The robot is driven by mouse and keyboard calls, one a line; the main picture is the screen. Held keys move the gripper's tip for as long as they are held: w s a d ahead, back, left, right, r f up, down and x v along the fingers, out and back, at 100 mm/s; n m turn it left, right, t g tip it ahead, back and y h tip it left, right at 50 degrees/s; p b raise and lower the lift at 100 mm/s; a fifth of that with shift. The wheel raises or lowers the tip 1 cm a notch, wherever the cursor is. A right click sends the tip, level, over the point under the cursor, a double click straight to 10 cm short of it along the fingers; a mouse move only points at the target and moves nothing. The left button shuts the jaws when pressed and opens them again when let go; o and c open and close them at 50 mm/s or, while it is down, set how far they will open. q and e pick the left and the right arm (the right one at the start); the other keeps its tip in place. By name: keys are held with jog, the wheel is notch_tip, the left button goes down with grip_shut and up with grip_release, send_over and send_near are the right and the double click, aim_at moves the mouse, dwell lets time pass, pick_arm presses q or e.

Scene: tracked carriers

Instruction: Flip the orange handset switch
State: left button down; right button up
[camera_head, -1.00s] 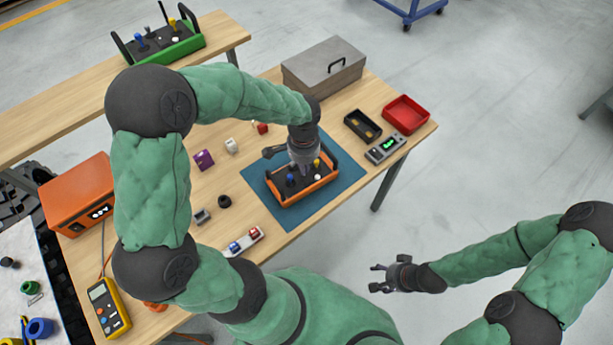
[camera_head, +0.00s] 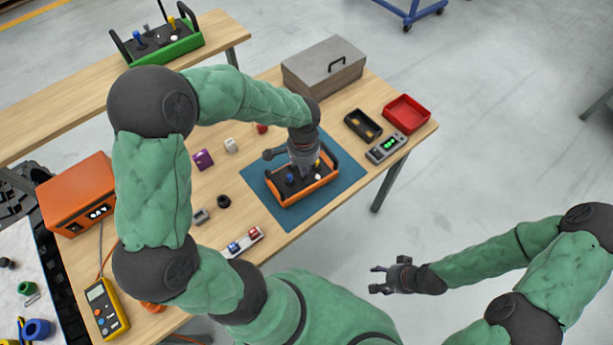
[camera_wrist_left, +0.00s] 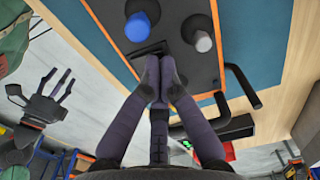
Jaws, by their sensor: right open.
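The orange handset (camera_head: 312,194) lies on a blue mat (camera_head: 345,178) on the wooden table. Its dark top carries a blue-capped stick (camera_head: 290,178), a white knob (camera_head: 317,177) and a yellow part (camera_head: 318,163). My left gripper (camera_head: 303,172) points down over the handset top. In the left wrist view its two fingertips (camera_wrist_left: 164,60) are together, close to the panel between the blue cap (camera_wrist_left: 138,27) and the white knob (camera_wrist_left: 203,41). A dark small part (camera_wrist_left: 147,50) is beside the tips; I cannot tell if they touch it. My right gripper (camera_head: 376,279) is open and empty, away from the table.
A grey toolbox (camera_head: 322,70), black tray (camera_head: 362,125), red tray (camera_head: 407,113) and grey meter (camera_head: 386,148) stand behind and right. A rocker-switch strip (camera_head: 242,243) lies in front. A green handset (camera_head: 165,48) is on the far table.

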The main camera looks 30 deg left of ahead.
pick_arm(q)
jog(key=shift+f, duration=0.45)
jog(key=shift+r, duration=0.1)
jog(key=shift+r+p, duration=2.65)
jog(key=shift+r, duration=0.85)
jog(key=shift+f, duration=0.1)
